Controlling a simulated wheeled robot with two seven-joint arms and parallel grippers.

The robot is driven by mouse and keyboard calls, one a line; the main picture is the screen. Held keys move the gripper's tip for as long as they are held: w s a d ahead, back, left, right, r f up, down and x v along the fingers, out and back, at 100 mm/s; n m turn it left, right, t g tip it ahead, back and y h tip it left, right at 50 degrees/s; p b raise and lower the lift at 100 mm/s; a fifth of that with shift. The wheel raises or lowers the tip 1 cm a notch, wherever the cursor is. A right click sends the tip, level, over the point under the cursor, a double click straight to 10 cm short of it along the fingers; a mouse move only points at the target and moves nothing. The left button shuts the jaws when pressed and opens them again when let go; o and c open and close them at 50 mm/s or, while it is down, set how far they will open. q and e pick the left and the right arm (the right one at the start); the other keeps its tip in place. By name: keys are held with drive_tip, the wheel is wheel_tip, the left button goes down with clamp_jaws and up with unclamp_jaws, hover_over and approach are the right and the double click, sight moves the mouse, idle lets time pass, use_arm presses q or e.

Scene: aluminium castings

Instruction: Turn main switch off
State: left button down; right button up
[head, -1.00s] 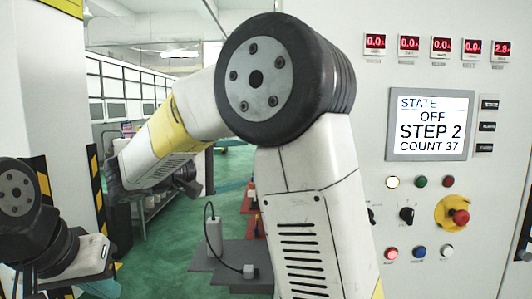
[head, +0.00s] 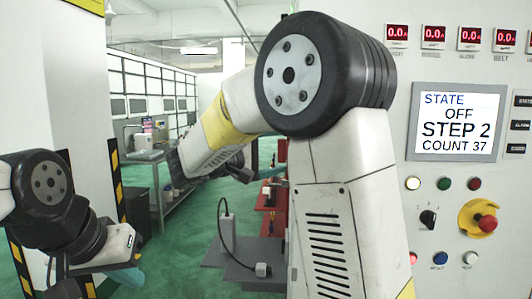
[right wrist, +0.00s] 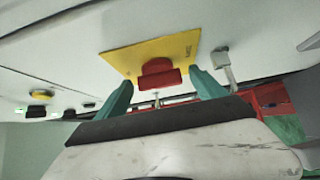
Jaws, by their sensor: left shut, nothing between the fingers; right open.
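In the right wrist view a red switch handle (right wrist: 158,76) sits on a yellow plate (right wrist: 125,60), fixed to a pale panel. I take it for the main switch; the small print on the plate is too blurred to read. The teal fingers of my right gripper (right wrist: 160,84) are open, one on each side of the handle, with a visible gap on both sides. How deep the handle lies between them I cannot tell. My left gripper (head: 128,278) is shut and empty at the lower left of the head view.
A control cabinet at the right of the head view carries a screen (head: 455,122) reading STATE OFF, STEP 2, COUNT 37. Below are lamps, a black selector knob (head: 428,218) and a red mushroom button (head: 487,223) on yellow. My arm covers the cabinet's left part.

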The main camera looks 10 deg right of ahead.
drive_tip(key=c, duration=1.4)
drive_tip(key=shift+o, duration=0.2)
drive_tip(key=n+g+y, duration=0.3)
drive_tip(key=n+g, duration=0.1)
drive_tip(key=r+n+g+y, duration=0.1)
drive_tip(key=n+g+y, duration=0.1)
drive_tip(key=shift+w+g+y, duration=0.25)
drive_tip(key=shift+g+y, duration=0.05)
drive_tip(key=shift+g, duration=0.1)
drive_tip(key=shift+n, duration=0.3)
